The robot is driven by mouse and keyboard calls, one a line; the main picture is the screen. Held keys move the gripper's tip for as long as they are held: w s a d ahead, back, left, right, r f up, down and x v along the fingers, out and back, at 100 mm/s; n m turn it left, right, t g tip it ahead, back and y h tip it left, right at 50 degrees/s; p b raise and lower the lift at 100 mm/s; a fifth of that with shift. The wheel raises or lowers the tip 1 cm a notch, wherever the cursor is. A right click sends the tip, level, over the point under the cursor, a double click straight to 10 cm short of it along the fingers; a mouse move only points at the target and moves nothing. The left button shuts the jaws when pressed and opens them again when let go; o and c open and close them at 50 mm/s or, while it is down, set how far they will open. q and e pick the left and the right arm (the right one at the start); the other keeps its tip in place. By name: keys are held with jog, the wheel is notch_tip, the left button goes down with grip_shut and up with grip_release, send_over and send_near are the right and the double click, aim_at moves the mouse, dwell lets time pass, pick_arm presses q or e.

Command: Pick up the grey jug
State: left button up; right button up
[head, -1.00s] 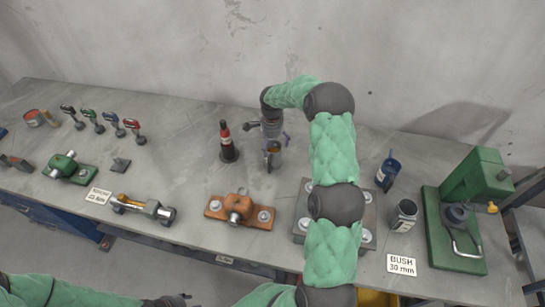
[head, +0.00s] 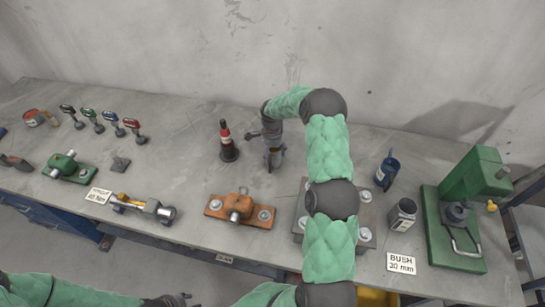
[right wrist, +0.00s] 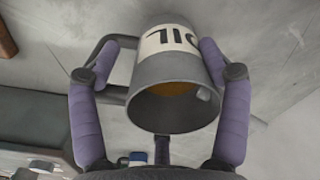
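The grey jug (right wrist: 175,95) shows in the right wrist view with its mouth towards the camera, a white label with dark letters and a handle at its left. My right gripper (right wrist: 160,65) has its purple fingers spread on both sides of the jug. The right finger is against or very near the jug's side; a gap shows between the left finger and the body, near the handle. In the head view my right gripper (head: 273,153) is low over the table and mostly hides the jug. My left gripper (head: 180,300) is at the bottom edge, too small to judge.
An orange fixture (head: 240,210) is nearer the front.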

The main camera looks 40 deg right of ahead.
jog(key=shift+c, duration=0.5)
jog(key=shift+r, duration=5.05)
